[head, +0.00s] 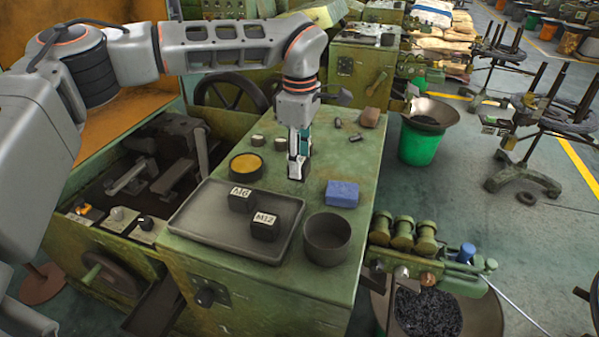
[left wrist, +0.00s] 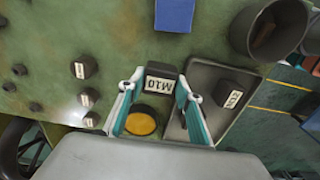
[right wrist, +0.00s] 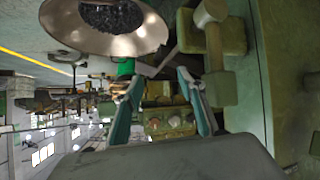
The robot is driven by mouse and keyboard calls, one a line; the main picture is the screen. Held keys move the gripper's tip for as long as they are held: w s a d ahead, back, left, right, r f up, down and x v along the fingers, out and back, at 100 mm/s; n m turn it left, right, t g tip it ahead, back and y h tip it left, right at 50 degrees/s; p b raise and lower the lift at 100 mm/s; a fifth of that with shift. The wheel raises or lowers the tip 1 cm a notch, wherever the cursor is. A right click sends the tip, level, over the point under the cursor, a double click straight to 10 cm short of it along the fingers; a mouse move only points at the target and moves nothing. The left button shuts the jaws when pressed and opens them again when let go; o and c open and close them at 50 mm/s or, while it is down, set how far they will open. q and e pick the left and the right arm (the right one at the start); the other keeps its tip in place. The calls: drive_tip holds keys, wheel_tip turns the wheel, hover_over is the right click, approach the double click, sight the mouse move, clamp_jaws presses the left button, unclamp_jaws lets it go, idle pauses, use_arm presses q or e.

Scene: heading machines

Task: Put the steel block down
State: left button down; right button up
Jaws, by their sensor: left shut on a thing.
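My left gripper (head: 299,172) points down over the green machine top (head: 345,170). It is shut on a dark steel block labelled M10 (left wrist: 160,78), which shows between the fingertips in the left wrist view. In the head view the fingers mostly hide this block, and I cannot tell its height above the top. The grey tray (head: 187,214), nearer the front, holds two dark blocks, one marked M8 (head: 240,200) and one marked M12 (head: 265,228). My right gripper (right wrist: 158,88) is open and empty in the right wrist view; it is outside the head view.
A round dish with yellow contents (head: 246,166) stands left of the left gripper. A blue block (head: 342,193) and a dark round pot (head: 327,240) stand to the right. Small cylinders (head: 257,140) and a brown block (head: 369,117) lie farther back. The tray's middle and back have bare room.

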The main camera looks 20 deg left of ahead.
use_arm(q)
drive_tip(key=shift+f, duration=1.9)
drive_tip(key=shift+f, duration=0.15)
drive_tip(key=c, duration=1.4)
unclamp_jaws()
